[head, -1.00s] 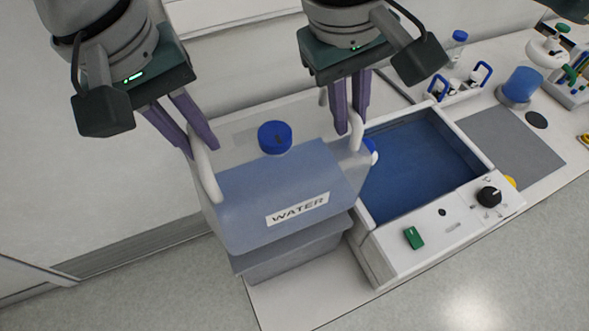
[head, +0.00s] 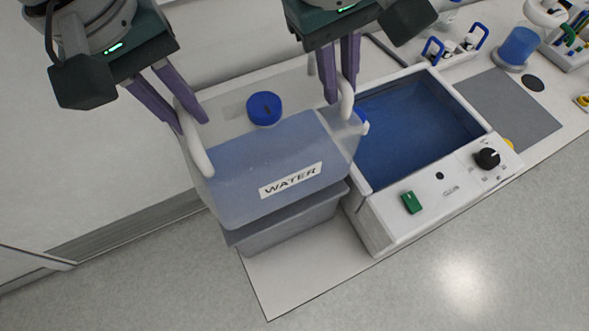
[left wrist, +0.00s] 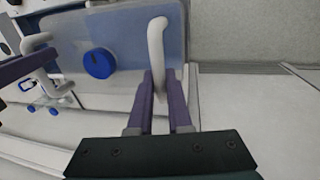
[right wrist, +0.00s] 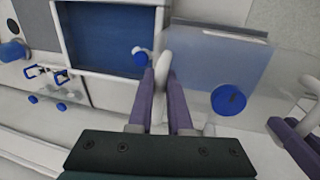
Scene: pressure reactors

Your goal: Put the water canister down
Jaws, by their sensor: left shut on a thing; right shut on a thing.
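The water canister (head: 270,165) is translucent blue-grey, with a blue cap (head: 264,108), a WATER label and a white handle at each side. It hangs between my grippers at the left end of the bench. My left gripper (head: 192,125) is shut on its left handle (left wrist: 157,45). My right gripper (head: 340,98) is shut on its right handle (right wrist: 163,75). A grey box-like shape (head: 290,225) shows beneath the canister. I cannot tell whether the two touch.
A white bath with blue liquid (head: 415,130) stands close to the canister's right, with a green switch (head: 411,202) and black knob (head: 487,158). White bench surface (head: 300,268) is bare in front of the grey shape. Blue-handled parts (head: 455,48) and a blue-topped container (head: 517,48) lie further right.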

